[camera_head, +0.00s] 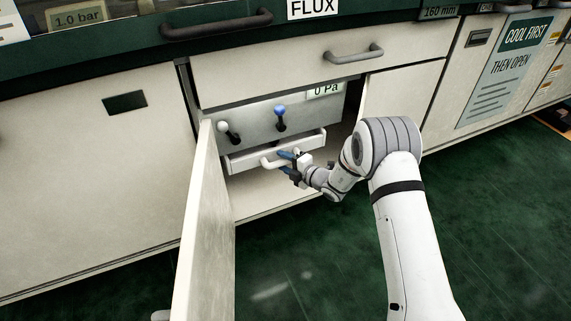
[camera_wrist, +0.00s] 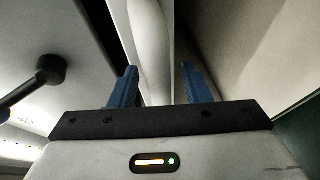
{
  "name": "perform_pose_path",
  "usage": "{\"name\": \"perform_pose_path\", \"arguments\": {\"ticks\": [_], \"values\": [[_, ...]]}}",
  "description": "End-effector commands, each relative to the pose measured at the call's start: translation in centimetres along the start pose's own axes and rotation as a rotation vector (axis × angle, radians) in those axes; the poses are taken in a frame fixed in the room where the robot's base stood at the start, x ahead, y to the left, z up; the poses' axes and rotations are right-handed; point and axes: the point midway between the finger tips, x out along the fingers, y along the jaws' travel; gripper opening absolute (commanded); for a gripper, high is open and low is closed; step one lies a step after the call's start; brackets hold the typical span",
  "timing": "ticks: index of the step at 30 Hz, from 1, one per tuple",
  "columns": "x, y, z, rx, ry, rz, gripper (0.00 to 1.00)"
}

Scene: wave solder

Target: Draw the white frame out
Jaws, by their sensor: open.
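The white frame (camera_head: 238,163) is a shallow drawer-like piece low inside the open cabinet under the FLUX sign, with a pale bar handle (camera_head: 268,163) on its front. My gripper (camera_head: 287,157) is at the right part of this handle, with its blue fingers apart. In the wrist view the white handle (camera_wrist: 150,40) runs between the two open fingers of my gripper (camera_wrist: 160,82), nearer the left finger. I cannot tell whether either finger touches it.
A grey panel (camera_head: 252,118) above the frame carries a white-knobbed lever (camera_head: 225,128), a blue-knobbed lever (camera_head: 280,112) and a 0 Pa label. The open cabinet door (camera_head: 205,225) stands to the left. A closed drawer (camera_head: 290,62) is above. Green floor (camera_head: 300,270) in front is clear.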

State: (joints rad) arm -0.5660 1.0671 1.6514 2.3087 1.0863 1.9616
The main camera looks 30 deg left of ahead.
Motion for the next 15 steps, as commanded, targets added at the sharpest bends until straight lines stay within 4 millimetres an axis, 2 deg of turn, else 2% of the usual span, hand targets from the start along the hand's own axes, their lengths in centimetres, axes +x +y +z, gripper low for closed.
{"name": "perform_pose_path", "arguments": {"ticks": [4, 15], "values": [[-0.01, 0.03, -0.03, 0.0, 0.001, 0.0, 0.42], [0.0, 0.02, -0.07, -0.001, 0.001, 0.0, 0.11]]}}
